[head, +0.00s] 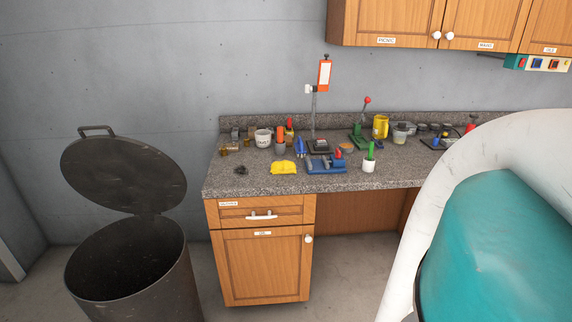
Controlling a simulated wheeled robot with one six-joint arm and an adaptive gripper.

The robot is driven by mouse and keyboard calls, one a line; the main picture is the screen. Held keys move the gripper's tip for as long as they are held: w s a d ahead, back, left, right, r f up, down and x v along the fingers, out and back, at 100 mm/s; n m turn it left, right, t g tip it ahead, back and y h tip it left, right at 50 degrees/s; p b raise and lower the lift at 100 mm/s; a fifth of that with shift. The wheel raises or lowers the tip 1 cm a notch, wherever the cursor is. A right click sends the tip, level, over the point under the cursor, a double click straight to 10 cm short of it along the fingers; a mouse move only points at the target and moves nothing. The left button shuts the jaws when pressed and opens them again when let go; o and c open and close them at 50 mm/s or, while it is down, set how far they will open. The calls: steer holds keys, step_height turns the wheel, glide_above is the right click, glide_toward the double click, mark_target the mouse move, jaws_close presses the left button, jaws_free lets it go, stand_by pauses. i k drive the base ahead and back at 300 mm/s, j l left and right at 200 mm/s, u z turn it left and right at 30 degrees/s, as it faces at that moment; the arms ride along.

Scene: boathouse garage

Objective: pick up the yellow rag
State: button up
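A crumpled yellow rag (283,168) lies on the speckled countertop (224,188), near the front edge and above the wooden cabinet. A blue tool (326,165) lies just to its right. My gripper is not in view. A large white and teal part of my arm fills the right side of the head view and hides the right part of the counter.
An open dark metal bin (130,262) stands left of the counter, its lid (122,172) raised. Behind the rag stand a white tub (263,138) and an orange-topped container (280,140). A white cup (369,164) stands further right. Wooden cabinets (390,20) hang above.

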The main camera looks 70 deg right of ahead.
mark_target(285, 166)
steer(key=z, duration=1.65)
steer(key=k+j, duration=0.2)
steer(key=k, duration=0.2)
steer(key=k+j, duration=0.15)
steer(key=k, duration=0.3)
steer(key=i, duration=0.65)
